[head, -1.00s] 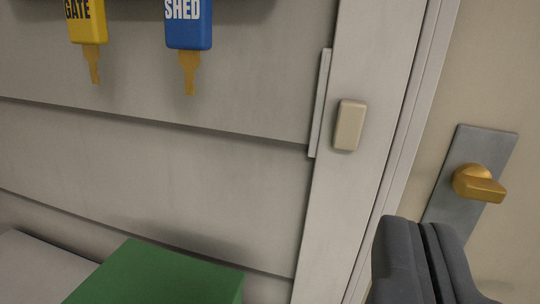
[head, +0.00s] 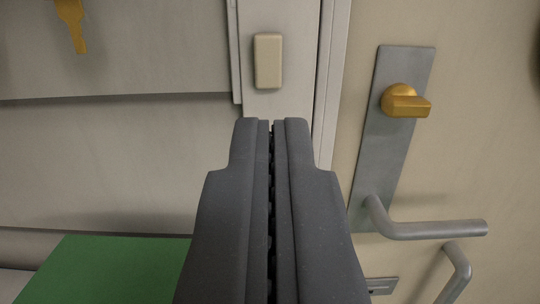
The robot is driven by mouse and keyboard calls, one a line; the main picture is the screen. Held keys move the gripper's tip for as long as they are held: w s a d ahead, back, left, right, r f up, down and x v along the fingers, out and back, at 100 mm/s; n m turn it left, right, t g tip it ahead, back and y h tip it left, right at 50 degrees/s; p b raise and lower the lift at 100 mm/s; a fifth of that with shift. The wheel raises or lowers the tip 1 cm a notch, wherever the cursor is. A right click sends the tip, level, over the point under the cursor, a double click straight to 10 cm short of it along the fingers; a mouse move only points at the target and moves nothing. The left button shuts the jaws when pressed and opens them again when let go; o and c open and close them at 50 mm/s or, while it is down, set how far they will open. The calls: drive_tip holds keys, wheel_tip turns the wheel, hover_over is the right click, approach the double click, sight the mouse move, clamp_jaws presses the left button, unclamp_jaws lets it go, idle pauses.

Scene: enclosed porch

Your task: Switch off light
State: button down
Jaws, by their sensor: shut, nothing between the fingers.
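A small beige rocker switch (head: 268,61) is mounted on the pale door frame in the head view, just above the middle. It is upright, and I cannot tell which way its rocker is set. My gripper (head: 271,122) is shut and empty. Its dark grey fingertips show just below the switch in the picture, with a strip of bare frame between them. I cannot tell how far the tips are from the wall. No lamp is in view.
A door to the right carries a grey plate (head: 388,150) with a brass thumb-turn (head: 405,102) and a lever handle (head: 430,229). A green box (head: 110,268) is at lower left. A brass key (head: 73,25) hangs at upper left against the siding.

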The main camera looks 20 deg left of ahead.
sight(269, 37)
drive_tip(key=p+x, duration=0.2)
drive_tip(key=x, duration=1)
drive_tip(key=shift+w+a+r, duration=0.1)
drive_tip(key=shift+w+r, duration=0.05)
drive_tip(key=shift+w, duration=0.05)
drive_tip(key=shift+w+a+r+g+p, duration=0.1)
drive_tip(key=shift+w+r+g+p, duration=0.15)
drive_tip(key=shift+p, duration=0.35)
drive_tip(key=shift+s+f, duration=0.1)
drive_tip(key=shift+f, duration=0.05)
drive_tip(key=r+v, duration=0.2)
drive_tip(key=v, duration=1.1)
drive_tip(key=shift+s+r+b, duration=0.3)
drive_tip(key=shift+s+r, duration=0.05)
drive_tip(key=shift+s, duration=0.05)
